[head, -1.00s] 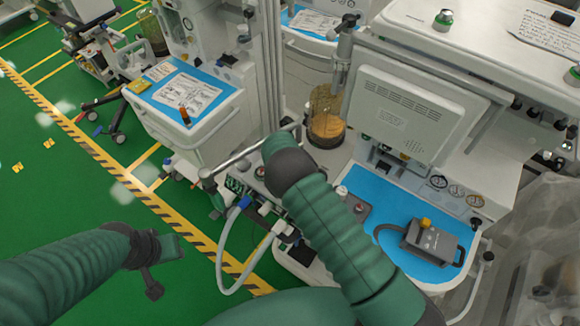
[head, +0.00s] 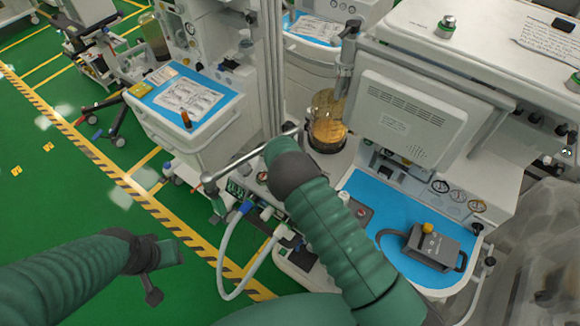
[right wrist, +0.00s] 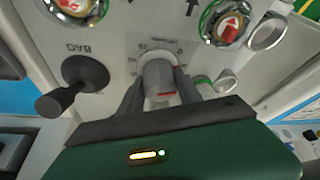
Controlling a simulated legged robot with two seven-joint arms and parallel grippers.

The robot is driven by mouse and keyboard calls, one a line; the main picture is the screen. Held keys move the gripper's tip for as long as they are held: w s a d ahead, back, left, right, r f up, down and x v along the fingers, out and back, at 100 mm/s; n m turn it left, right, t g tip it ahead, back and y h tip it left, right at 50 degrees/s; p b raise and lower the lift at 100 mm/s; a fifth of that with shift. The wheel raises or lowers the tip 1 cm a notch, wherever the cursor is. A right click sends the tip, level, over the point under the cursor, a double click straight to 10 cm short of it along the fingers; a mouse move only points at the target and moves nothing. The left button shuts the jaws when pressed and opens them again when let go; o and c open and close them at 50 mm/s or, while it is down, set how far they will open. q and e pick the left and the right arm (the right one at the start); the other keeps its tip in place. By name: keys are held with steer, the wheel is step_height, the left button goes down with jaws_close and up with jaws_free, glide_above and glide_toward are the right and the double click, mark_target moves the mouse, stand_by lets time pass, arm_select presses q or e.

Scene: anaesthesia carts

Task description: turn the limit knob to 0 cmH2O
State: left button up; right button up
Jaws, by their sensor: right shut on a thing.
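The limit knob (right wrist: 158,78) is a pale grey knob with a red mark on its side. It sits on a printed scale on the white machine panel in the right wrist view; a 0 and a 20 can be read, upside down. My right gripper (right wrist: 160,92) has its dark fingers on both sides of the knob, shut on it. In the head view my right arm (head: 325,225) reaches over the machine; its gripper and the knob are hidden behind it. My left gripper (head: 163,270) hangs over the green floor at lower left, away from the machine. Its jaw opening is unclear.
A black lever (right wrist: 80,82) beside the BAG label is left of the knob. Two round dials, one with a red arrow (right wrist: 230,25), are above. A corrugated hose (head: 222,255) loops below the machine. A grey device (head: 432,246) sits on the blue worktop (head: 372,195).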

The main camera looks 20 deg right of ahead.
steer(key=shift+w+d+n+t+y+b, duration=0.15)
steer(key=shift+n+t+y+b, duration=0.2)
steer(key=shift+n+b, duration=0.6)
steer(key=shift+n+y+b, duration=0.45)
steer(key=shift+n, duration=0.8)
steer(key=shift+r+n+y+b, duration=0.1)
steer(key=shift+n+y+b, duration=0.2)
steer(key=shift+n+b, duration=0.45)
steer(key=shift+n, duration=0.35)
jaws_close()
jaws_free()
steer(key=shift+r, duration=0.1)
steer(key=o, duration=1.4)
steer(key=shift+c, duration=0.2)
